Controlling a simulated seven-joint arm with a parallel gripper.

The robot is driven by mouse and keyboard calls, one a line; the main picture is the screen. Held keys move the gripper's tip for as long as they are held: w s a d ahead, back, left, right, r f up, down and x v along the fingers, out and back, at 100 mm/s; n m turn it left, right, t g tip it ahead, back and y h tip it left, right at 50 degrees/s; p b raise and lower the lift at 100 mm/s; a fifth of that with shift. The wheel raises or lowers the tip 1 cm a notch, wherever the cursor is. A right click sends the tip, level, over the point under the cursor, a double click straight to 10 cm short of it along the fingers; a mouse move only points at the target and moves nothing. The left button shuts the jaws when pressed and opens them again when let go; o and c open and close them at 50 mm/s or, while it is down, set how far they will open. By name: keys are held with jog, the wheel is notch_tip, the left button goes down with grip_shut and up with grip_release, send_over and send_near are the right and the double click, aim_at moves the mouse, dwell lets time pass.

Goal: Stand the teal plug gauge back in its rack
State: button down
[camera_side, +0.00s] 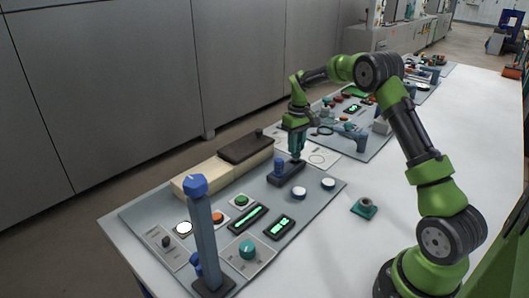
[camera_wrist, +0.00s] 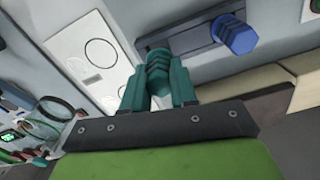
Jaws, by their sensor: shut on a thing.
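My gripper (camera_side: 296,146) points down over the dark rack (camera_side: 287,176) and is shut on the teal plug gauge (camera_wrist: 157,68). In the wrist view the gauge's ribbed teal body shows between the two teal fingers (camera_wrist: 158,86). The rack (camera_wrist: 190,40) lies just beyond the gauge there, its near end close to it. The gauge's lower end is hidden, so I cannot tell whether it is above the rack or in it. A blue plug gauge (camera_side: 279,166) stands upright in the rack, and it also shows in the wrist view (camera_wrist: 236,35).
A tall blue-capped post (camera_side: 204,235) stands at the panel's front left. White round knobs (camera_side: 299,193), lit green displays (camera_side: 247,217) and a teal button (camera_side: 247,250) are on the panel. A beige block with a dark top (camera_side: 245,148) lies behind the rack. A teal fitting (camera_side: 364,207) sits on the white table.

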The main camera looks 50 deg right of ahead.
jog(key=shift+f, duration=1.25)
dwell(0.5)
dwell(0.5)
jog(key=c, duration=0.8)
grip_release()
jog(key=shift+o, duration=0.4)
jog(key=o, duration=0.3)
jog(key=shift+r, duration=3.5)
